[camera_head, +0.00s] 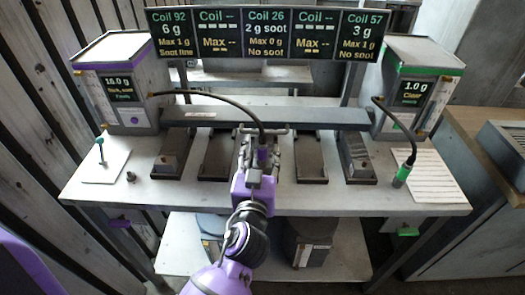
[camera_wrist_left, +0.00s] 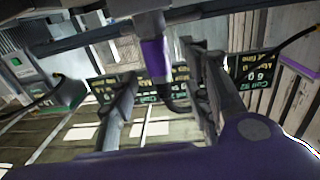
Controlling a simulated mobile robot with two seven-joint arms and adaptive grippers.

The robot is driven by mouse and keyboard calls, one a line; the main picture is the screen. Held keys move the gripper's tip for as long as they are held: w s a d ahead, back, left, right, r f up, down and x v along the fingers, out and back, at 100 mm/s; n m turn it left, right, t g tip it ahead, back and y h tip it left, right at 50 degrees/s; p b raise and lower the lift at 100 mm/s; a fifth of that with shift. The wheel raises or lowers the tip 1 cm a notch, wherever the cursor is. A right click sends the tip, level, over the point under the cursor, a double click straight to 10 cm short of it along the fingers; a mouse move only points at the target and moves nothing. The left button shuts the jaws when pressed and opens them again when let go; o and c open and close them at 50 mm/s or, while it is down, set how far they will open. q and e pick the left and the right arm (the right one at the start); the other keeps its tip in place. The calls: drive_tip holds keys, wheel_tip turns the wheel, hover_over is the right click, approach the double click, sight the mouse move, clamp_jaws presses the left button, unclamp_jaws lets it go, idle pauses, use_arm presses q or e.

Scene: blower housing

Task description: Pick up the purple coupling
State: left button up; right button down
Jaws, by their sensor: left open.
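The purple coupling (camera_head: 262,157) hangs at the end of a black hose, near the middle of the bench. My left gripper (camera_head: 264,131) is open, with its fingers on either side of the coupling in the head view. In the left wrist view the coupling shows as a purple band (camera_wrist_left: 154,60) on a grey, upright body, between the two spread fingers of my left gripper (camera_wrist_left: 163,68). A gap shows on the left finger's side; whether the right finger touches is unclear. My right gripper is not in view.
A purple-trimmed cabinet (camera_head: 117,84) stands at the back left and a green-trimmed one (camera_head: 416,86) at the back right. Dark coil blocks (camera_head: 218,158) line the bench (camera_head: 325,201). A display (camera_head: 266,35) spans above.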

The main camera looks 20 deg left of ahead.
use_arm(q)
drive_tip(key=shift+w+a+r, duration=0.15)
drive_tip(key=shift+w, duration=0.5)
drive_tip(key=shift+w+a+r, duration=0.1)
drive_tip(key=shift+w+a, duration=0.05)
drive_tip(key=shift+w, duration=0.45)
drive_tip(key=shift+w+f, duration=0.15)
clamp_jaws()
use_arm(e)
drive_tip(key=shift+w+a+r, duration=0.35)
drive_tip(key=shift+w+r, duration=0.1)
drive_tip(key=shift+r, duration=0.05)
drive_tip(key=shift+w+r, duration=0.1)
